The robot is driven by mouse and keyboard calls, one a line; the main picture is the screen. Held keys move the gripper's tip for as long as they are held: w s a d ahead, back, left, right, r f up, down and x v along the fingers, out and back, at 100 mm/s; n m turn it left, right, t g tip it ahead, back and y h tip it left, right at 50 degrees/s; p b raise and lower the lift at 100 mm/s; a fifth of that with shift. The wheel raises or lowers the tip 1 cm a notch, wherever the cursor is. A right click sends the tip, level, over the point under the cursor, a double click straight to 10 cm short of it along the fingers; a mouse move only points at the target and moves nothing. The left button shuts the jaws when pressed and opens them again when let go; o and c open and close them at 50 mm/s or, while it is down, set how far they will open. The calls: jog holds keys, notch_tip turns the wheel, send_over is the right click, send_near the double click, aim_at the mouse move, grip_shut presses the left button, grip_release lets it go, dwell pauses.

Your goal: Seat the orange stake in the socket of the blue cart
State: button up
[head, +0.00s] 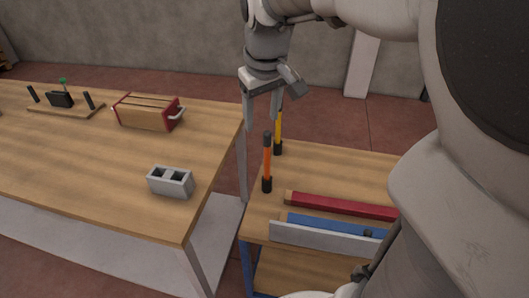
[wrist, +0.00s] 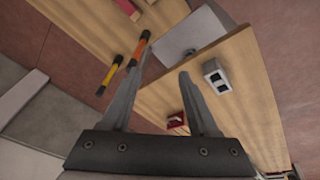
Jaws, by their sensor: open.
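The orange stake (head: 267,160) stands upright with black ends at the left side of the cart's wooden top (head: 305,166). It also shows in the wrist view (wrist: 135,53), close beside the left finger. A blue leg (head: 248,272) shows under the cart's front left corner. My gripper (head: 262,121) is open and empty, pointing down, with its tips above the cart's left edge near the stakes. In the wrist view nothing lies between my fingers (wrist: 166,65). I cannot make out a socket or whether the stake's black lower end sits in one.
A yellow stake (head: 278,132) stands just behind the orange one. A red bar (head: 345,207), a blue bar (head: 335,225) and a pale panel (head: 325,241) lie on the cart. The left table (head: 90,160) holds a grey block (head: 171,182), a red-ended rack (head: 148,113) and a wooden fixture (head: 65,107).

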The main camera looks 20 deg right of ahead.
jog(key=s+a+m+t+p, duration=0.1)
jog(key=s+a, duration=0.3)
jog(key=s, duration=1.2)
jog(key=shift+r+m+t+y+p, duration=0.3)
jog(key=shift+r+m+t+p, duration=0.15)
jog(key=shift+t, duration=0.35)
